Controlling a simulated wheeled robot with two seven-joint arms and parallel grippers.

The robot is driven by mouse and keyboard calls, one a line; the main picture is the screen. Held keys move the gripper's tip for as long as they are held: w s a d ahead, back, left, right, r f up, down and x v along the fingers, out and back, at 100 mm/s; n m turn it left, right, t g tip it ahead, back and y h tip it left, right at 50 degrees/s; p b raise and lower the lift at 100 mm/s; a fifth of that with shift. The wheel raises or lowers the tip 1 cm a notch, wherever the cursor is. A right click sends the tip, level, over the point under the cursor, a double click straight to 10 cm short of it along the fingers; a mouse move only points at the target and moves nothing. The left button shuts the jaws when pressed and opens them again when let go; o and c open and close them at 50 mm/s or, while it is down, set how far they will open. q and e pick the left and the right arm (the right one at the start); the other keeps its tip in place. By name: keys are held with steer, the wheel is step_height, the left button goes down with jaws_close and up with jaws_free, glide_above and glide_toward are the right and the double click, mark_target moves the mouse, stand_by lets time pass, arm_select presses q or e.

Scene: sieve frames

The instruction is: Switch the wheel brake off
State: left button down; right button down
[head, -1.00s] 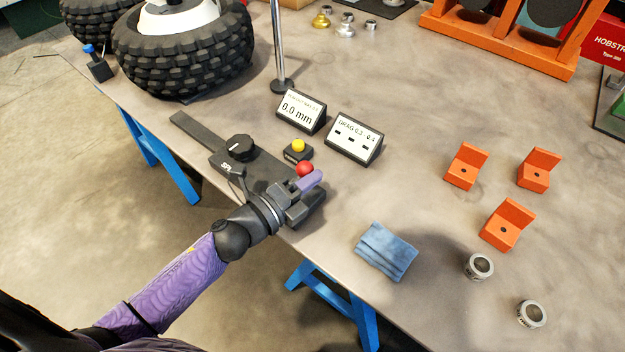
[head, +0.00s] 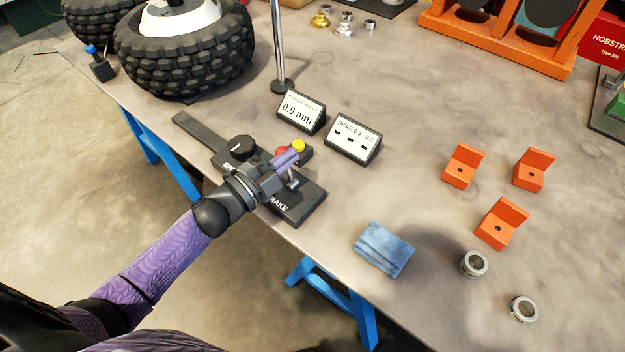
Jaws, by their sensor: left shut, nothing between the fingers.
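The brake panel (head: 297,206) is a black plate at the table's front edge, its label partly covered and reading "RAKE". A short metal stem (head: 292,183) stands on it beside my fingers. A red knob (head: 282,152) shows just behind my fingers; they hide how it joins the stem. My left gripper (head: 296,155) is shut with nothing in it, its purple fingers over the panel close to the red knob. I cannot tell whether they touch it. My right gripper is not in view.
A black dial (head: 235,148) sits left of the gripper, and a yellow button (head: 298,146) just beyond the fingertips. Two displays (head: 301,112) (head: 352,138) stand behind. A blue cloth (head: 383,249) and orange brackets (head: 502,223) lie right. A big tyre (head: 185,55) stands at the back left.

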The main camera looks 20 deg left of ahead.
arm_select(q)
steer(key=shift+w+a+f+n, duration=0.1)
steer(key=shift+w+a+n, duration=0.15)
steer(key=shift+a+n, duration=0.55)
steer(key=shift+w+a+n, duration=0.1)
steer(key=shift+a+n, duration=0.1)
steer(key=shift+n, duration=0.4)
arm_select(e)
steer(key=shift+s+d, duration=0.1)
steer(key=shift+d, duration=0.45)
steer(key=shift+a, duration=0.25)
